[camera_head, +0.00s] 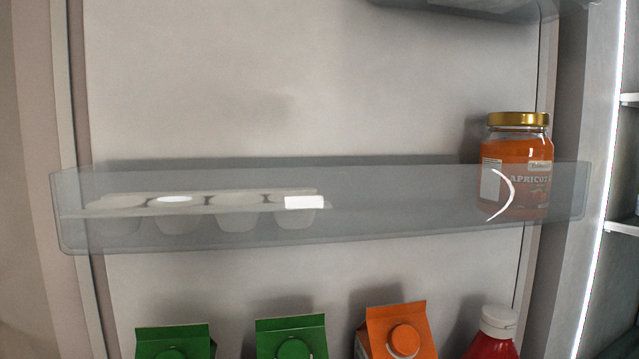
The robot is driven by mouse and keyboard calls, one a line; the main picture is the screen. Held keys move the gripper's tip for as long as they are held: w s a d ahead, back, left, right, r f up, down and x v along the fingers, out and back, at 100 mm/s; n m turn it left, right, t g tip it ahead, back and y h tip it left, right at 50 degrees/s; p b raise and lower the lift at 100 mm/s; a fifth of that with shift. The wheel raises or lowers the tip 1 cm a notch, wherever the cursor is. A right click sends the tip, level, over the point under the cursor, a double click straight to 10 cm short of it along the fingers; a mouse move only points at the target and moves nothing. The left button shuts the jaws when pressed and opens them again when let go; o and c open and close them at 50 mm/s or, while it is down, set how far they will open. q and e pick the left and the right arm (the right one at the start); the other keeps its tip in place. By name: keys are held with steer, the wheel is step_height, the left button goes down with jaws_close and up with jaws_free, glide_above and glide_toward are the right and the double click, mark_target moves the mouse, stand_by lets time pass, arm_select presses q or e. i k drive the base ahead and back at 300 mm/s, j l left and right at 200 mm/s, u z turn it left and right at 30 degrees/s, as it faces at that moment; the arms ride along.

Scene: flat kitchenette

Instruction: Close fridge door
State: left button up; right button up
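The fridge door (300,90) fills most of the head view. I see its light inner side, so it stands open. The fridge interior shows as a strip at the right edge, with a bright vertical light strip (606,180). Neither gripper is in view. The door's outer side and handle are hidden.
Below the shelf stand two green cartons (172,342) (291,337), an orange carton (396,330) and a red bottle with a white cap (494,332), all cut off by the lower edge. Part of another shelf (480,8) shows at the top. Interior shelf edges (628,99) show at far right.

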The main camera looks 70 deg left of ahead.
mark_target(225, 165)
steer(key=k+j+z, duration=0.1)
steer(key=k, duration=0.25)
steer(key=k+j+z, duration=0.25)
steer(key=k+j, duration=0.2)
steer(key=j, duration=0.15)
steer(key=k+j+z, duration=0.1)
steer(key=k+j, duration=0.15)
steer(key=j, duration=0.2)
steer(key=k+j+z, duration=0.1)
steer(key=j, duration=0.3)
steer(key=k+j, duration=0.1)
steer(key=j, duration=0.3)
steer(key=k+j+z, duration=0.15)
steer(key=j, duration=0.3)
steer(key=j+z, duration=0.1)
steer(key=j, duration=0.2)
steer(key=i+j, duration=0.1)
steer(key=j, duration=0.2)
steer(key=i+z, duration=0.05)
